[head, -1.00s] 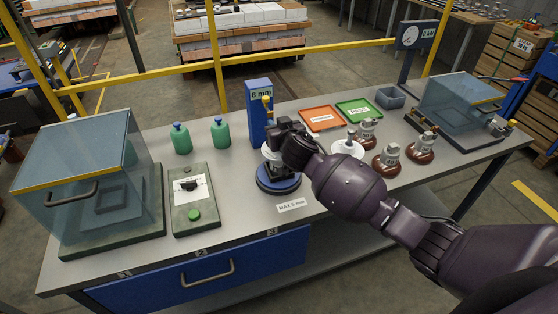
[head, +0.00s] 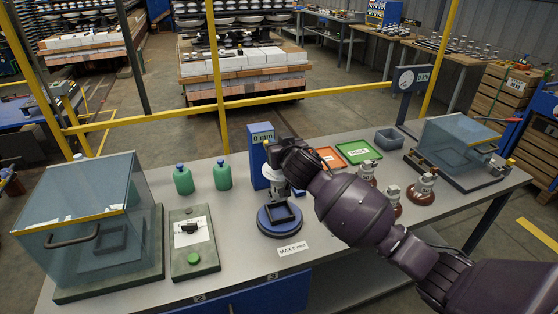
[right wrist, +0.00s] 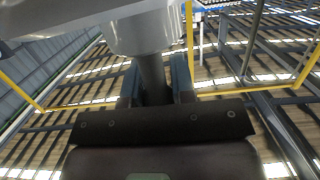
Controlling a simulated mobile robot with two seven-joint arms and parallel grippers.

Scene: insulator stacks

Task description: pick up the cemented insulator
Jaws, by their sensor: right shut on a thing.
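My right gripper (head: 277,162) is shut on the insulator, which it holds above the blue round stand (head: 280,221). In the right wrist view the insulator's grey pin sits between the two fingers (right wrist: 156,82), with a wider pale grey part (right wrist: 147,32) beyond it. The stand's black square frame on top shows empty. The display on the blue post (head: 261,136) behind it reads 0 mm. My left gripper is not in view.
Brown insulators with grey caps (head: 424,187) stand right of my arm. Orange (head: 331,158) and green (head: 358,152) trays and a grey bin (head: 389,139) lie behind. Green bottles (head: 183,180), a switch box (head: 193,242) and a clear-covered box (head: 85,225) stand left.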

